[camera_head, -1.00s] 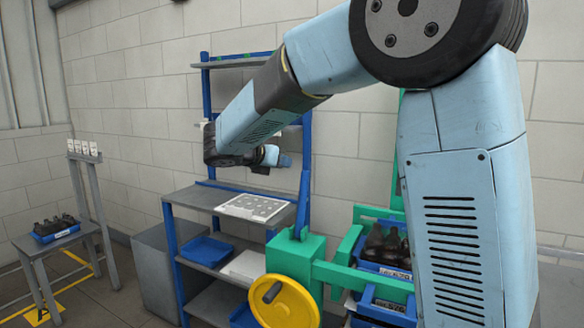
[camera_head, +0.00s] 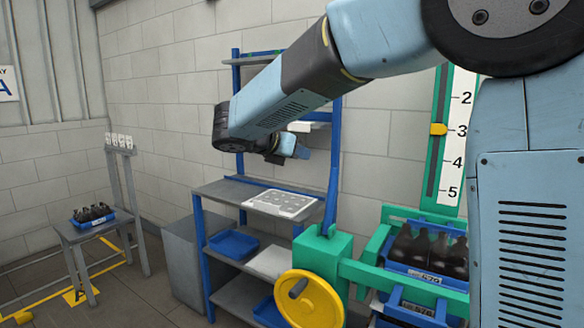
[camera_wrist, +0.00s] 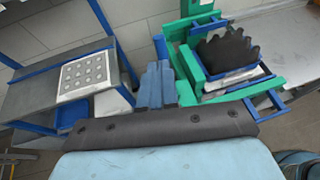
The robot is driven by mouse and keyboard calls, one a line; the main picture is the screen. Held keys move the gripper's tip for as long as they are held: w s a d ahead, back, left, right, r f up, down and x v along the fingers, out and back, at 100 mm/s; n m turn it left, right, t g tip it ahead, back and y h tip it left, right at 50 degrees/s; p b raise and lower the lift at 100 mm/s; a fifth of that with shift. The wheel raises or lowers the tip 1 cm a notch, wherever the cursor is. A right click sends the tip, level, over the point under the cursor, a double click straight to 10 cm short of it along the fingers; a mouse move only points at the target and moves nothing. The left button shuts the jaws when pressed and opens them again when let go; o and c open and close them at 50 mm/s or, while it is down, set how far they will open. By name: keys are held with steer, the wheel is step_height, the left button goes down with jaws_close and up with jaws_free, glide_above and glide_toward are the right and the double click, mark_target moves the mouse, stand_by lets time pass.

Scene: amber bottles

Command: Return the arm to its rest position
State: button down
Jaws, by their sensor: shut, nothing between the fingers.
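My light blue arm (camera_head: 300,82) reaches from the upper right of the head view toward the left, in front of the blue shelf rack. My gripper (camera_head: 303,152) shows at its far end, small and partly behind the dark wrist joint, above the rack's work surface. In the wrist view my gripper (camera_wrist: 158,68) shows as blue fingers close together, shut with nothing between them. Beyond it lie the rack on the left and the green frame on the right.
A white board with round holes (camera_head: 282,203) lies on the blue rack (camera_head: 201,250). A green frame with a yellow handwheel (camera_head: 309,300) and a crate of dark bottles (camera_head: 425,250) stands at the right. A grey stand (camera_head: 100,228) holds another bottle crate (camera_head: 92,219) at the left.

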steer(key=s+d+f+m+g+y, duration=0.2)
steer(key=s+d+m+g, duration=0.1)
steer(key=s+d+m, duration=0.5)
steer(key=s+d+f+m+g+y, duration=0.2)
steer(key=s+d+f+m, duration=0.15)
steer(key=s+d, duration=0.4)
steer(key=s+d+f+m+y, duration=0.1)
steer(key=s+f+m+y, duration=0.1)
steer(key=s+m, duration=0.5)
steer(key=s+d+f+m+t+y, duration=0.1)
steer(key=s+d+f+m+y, duration=0.1)
steer(key=s+m, duration=0.4)
steer(key=shift+s+d+f+m+y, duration=0.35)
steer(key=shift+m+y, duration=0.55)
steer(key=shift+m, duration=0.45)
